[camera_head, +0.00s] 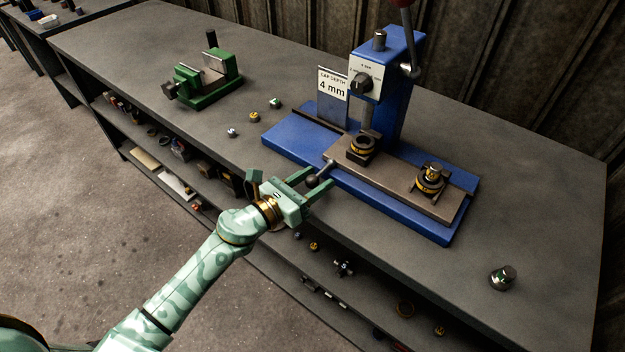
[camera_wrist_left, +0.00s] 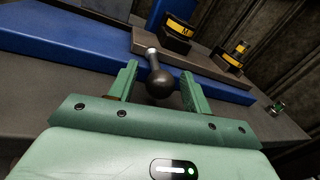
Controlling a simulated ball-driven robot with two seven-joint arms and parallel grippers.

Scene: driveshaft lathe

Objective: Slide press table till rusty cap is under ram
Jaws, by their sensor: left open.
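The blue press (camera_head: 404,85) stands on the bench, with its grey ram (camera_head: 366,115) hanging down. The brown press table (camera_head: 395,176) lies across its blue base. The left black-and-yellow holder (camera_head: 361,148) on the table is beneath the ram. The right holder (camera_head: 430,182) stands clear of it, with a brassy piece on top. I cannot tell which cap is rusty. A dark ball knob (camera_wrist_left: 160,85) on a short metal rod sticks out from the table's front. My left gripper (camera_head: 321,178) is open, its fingers either side of the knob, apart from it.
A sign (camera_head: 333,84) reads "CAP DEPTH 4 mm". A green vise (camera_head: 208,80) and several small caps lie left of the press. A shelf with loose parts runs below the bench edge. The bench's right end is mostly free.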

